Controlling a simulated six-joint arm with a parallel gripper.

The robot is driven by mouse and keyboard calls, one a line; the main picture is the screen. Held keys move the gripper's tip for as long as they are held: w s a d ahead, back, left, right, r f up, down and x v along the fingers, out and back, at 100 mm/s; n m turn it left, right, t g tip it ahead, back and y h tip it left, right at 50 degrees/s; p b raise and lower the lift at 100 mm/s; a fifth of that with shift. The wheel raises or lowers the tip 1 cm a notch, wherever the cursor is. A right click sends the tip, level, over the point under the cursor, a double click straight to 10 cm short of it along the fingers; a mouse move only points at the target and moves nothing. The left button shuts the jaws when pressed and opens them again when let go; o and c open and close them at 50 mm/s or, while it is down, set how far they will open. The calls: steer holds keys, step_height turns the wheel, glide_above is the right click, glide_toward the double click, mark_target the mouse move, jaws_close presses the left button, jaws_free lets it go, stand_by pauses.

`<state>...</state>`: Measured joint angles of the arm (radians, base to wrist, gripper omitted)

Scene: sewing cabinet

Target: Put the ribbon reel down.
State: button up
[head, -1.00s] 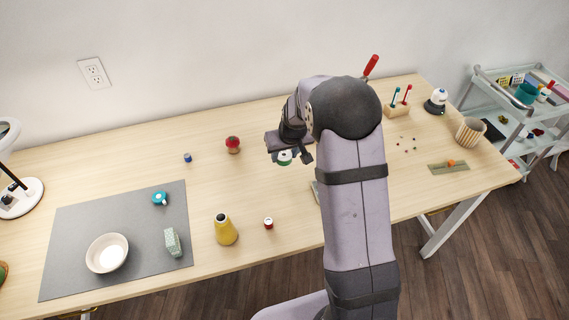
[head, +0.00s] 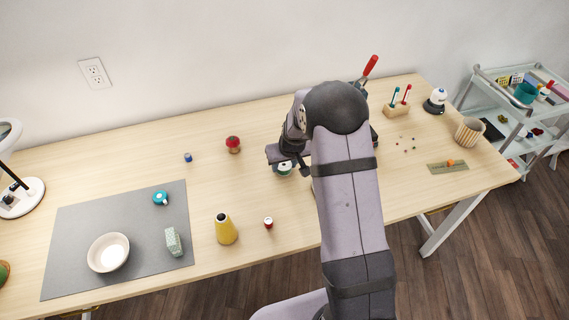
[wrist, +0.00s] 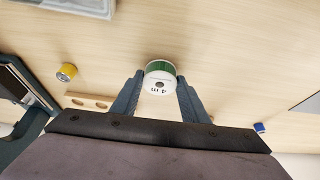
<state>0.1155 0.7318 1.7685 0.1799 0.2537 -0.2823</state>
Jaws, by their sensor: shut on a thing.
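The ribbon reel (wrist: 158,80) is a short white cylinder with a green band and a dark centre hole. In the wrist view it sits between the fingertips of my gripper (wrist: 158,88), which is shut on it. In the head view the reel (head: 284,169) shows just below my gripper (head: 287,164), over the middle of the table (head: 205,200). I cannot tell whether the reel touches the table top.
Left of the gripper stand a red pincushion (head: 233,144) and a small blue spool (head: 188,157). A grey mat (head: 75,240) lies at left. Bare wood surrounds the reel.

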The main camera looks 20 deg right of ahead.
steer(key=shift+f, duration=0.2)
steer(key=o, duration=1)
steer(key=shift+o, duration=0.2)
steer(key=shift+r, duration=0.2)
steer(key=shift+s+r, duration=0.15)
steer(key=shift+r, duration=0.35)
steer(key=b+v, duration=0.1)
steer(key=v, duration=1)
steer(key=s+a+f+g, duration=0.1)
steer(key=s+a+g, duration=0.1)
steer(key=s, duration=1.1)
steer(key=s+a+f+g, duration=0.1)
steer(key=s+a+g, duration=0.1)
steer(key=s, duration=1.1)
steer(key=shift+a+f+g, duration=0.2)
steer(key=shift+a+g, duration=0.1)
steer(key=shift+a, duration=0.2)
steer(key=shift+s+r, duration=0.1)
